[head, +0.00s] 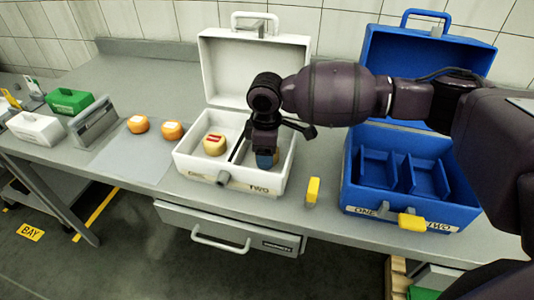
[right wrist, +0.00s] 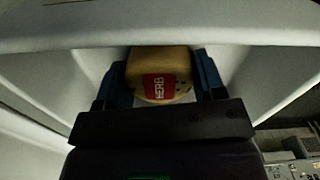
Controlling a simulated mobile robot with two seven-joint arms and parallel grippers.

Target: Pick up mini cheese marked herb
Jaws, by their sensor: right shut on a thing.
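The mini cheese marked herb (right wrist: 160,88) is pale yellow with a red label reading "HERB" in the right wrist view. My right gripper (right wrist: 158,92) is shut on it, with a blue finger on each side. In the head view the right gripper (head: 265,162) reaches down into the right compartment, marked TWO, of the open white case (head: 183,157); the held cheese is hidden there behind the gripper. Another pale cheese (head: 214,146) with a red label sits in the left compartment; its label is unreadable. My left gripper is not in view.
An open blue case (head: 385,209) with empty compartments stands to the right. A yellow block (head: 313,191) lies between the cases. The white case's raised lid (head: 225,70) stands behind the gripper.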

